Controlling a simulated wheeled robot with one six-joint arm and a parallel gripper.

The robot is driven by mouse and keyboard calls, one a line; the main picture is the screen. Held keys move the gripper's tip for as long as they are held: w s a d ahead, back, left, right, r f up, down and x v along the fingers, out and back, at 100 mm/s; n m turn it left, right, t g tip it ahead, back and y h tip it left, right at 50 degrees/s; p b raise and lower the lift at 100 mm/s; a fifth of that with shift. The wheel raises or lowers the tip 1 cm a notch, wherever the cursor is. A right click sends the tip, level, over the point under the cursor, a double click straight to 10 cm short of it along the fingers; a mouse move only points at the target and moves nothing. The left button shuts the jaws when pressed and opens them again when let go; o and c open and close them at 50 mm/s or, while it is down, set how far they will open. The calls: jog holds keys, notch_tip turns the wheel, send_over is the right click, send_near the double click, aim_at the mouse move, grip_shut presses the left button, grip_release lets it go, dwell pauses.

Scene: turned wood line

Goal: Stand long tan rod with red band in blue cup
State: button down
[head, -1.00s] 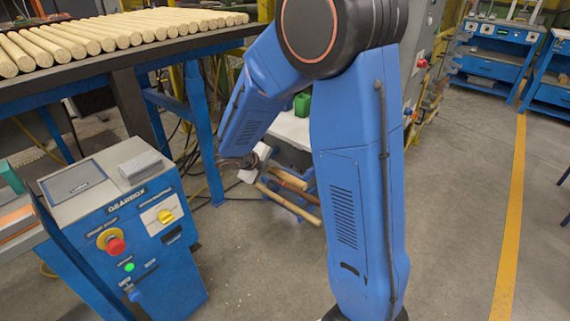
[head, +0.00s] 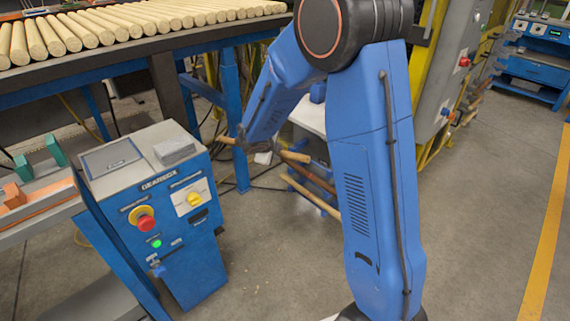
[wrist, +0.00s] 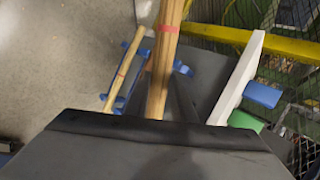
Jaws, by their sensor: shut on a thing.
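My gripper (head: 262,149) is shut on the long tan rod (head: 294,156), which lies roughly level and sticks out on both sides of it in the head view. The blue cup (wrist: 262,95) shows at the right of the wrist view by a white tabletop, apart from the rod. In the head view a blue shape that appears to be the cup (head: 318,92) stands behind my arm, partly hidden. The fingertips are not clearly visible.
A green object (wrist: 245,121) is beside the blue cup at the white tabletop (wrist: 240,78). Other rods (head: 318,200) lie on a low rack below. Floor at right is clear.

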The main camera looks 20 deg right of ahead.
jog(key=w+f+n+t+y, duration=0.2)
jog(key=w+f+n+y, duration=0.1)
jog(key=w+f+n, duration=0.1)
jog(key=shift+w+f+n, duration=0.4)
jog(key=shift+w+f, duration=0.35)
jog(key=shift+w, duration=0.55)
jog(key=shift+w+d+f, duration=0.1)
jog(key=shift+d+f, duration=0.05)
jog(key=shift+f, duration=0.05)
